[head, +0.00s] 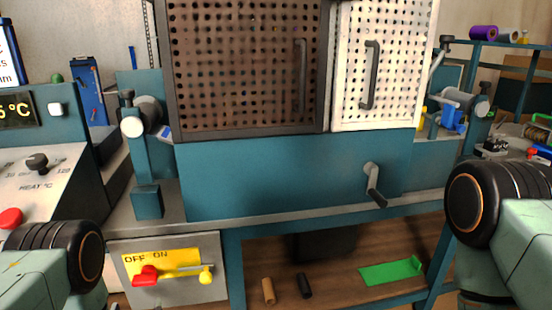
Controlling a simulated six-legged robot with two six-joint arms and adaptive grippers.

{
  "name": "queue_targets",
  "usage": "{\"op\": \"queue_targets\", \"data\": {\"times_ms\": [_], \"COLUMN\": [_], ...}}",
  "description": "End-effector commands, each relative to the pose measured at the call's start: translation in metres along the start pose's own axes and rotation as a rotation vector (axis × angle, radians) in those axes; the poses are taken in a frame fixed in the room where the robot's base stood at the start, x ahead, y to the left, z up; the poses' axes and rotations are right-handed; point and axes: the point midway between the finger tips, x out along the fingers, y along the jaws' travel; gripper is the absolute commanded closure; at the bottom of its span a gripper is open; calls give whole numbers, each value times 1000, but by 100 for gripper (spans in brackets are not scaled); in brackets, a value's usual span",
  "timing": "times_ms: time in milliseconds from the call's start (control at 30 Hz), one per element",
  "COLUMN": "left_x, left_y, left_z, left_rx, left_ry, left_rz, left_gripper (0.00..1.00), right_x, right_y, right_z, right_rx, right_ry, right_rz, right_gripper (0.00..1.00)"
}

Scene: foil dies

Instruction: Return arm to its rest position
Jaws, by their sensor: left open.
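My left arm comes in at the lower left, with its round black joint beside the heat panel. Only a small part of my left gripper (113,305) shows at the bottom edge; it is open, and I see nothing held in it. My right arm stands at the lower right, with its black joint in front of the bench's right end. My right gripper is not clearly visible. Both arms are bent low, apart from the press and its doors.
A teal press cabinet (280,180) with a dark perforated door (245,70) and a white one (385,60) stands ahead. A crank (373,185) juts out. Below are a yellow OFF/ON switch plate (165,262) and a green sheet (390,272). A heat panel (60,165) stands left.

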Motion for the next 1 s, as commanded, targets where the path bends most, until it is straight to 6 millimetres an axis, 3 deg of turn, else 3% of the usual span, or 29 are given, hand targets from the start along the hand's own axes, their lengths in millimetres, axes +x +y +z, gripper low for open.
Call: {"op": "queue_targets", "data": {"times_ms": [300,500,1000], "left_x": [54,75,76], "left_y": [0,0,0], "left_z": [-1,-1,0], "left_rx": [1,1,20], "left_ry": [4,2,0], "left_rz": [0,-1,-1], "left_gripper": [17,17,17], "right_x": [0,0,0], "right_y": [0,0,0], "right_z": [0,0,0], "right_rx": [0,0,0], "right_ry": [0,0,0], "right_rz": [0,0,0], "right_gripper": [60,60,60]}}
